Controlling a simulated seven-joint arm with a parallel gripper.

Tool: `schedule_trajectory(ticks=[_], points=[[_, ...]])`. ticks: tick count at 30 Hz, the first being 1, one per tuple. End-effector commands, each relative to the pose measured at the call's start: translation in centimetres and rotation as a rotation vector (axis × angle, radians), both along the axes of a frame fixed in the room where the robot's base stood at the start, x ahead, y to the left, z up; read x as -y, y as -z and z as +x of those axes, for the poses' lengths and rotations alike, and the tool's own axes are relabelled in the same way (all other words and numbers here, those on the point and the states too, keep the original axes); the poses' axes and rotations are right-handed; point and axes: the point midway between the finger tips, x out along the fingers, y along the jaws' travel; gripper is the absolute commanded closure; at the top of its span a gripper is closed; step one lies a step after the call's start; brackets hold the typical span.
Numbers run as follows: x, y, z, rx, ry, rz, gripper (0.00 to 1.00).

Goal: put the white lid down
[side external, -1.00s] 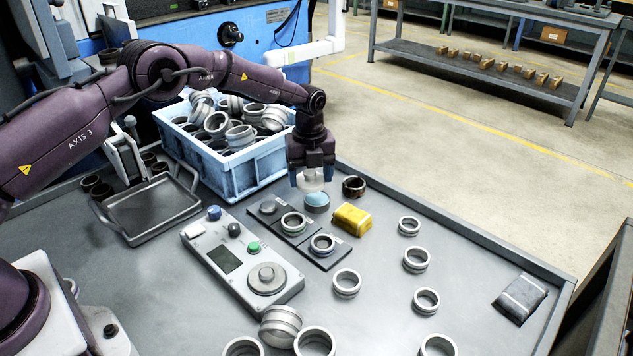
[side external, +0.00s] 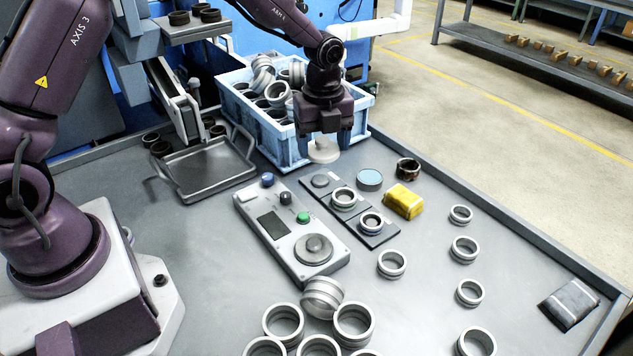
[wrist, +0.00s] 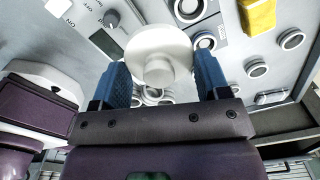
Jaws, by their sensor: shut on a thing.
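The white lid (side external: 323,151) is a round disc with a raised knob. My gripper (side external: 323,138) is shut on it and holds it in the air near the front right corner of the blue crate. In the wrist view the white lid (wrist: 158,55) sits between the two blue fingers of my gripper (wrist: 165,78), its knob toward my palm. A round tin with a light blue top (side external: 369,178) stands on the table to the right of and below the lid in the side view, apart from it.
A blue crate (side external: 290,150) full of metal rings stands behind. A grey control box (side external: 290,232), a dark plate with rings (side external: 350,212), a yellow block (side external: 404,201) and a dark ring (side external: 408,169) are close by. Several loose rings lie nearer. The table's right side has free room.

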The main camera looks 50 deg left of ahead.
Motion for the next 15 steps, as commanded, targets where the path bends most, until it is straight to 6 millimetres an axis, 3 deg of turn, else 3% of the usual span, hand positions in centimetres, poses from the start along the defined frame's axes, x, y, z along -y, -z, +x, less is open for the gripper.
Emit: schedule_trajectory(ticks=[15], points=[[0.6,-0.2,-3.7,-0.038,-1.113,0.009,0.53]])
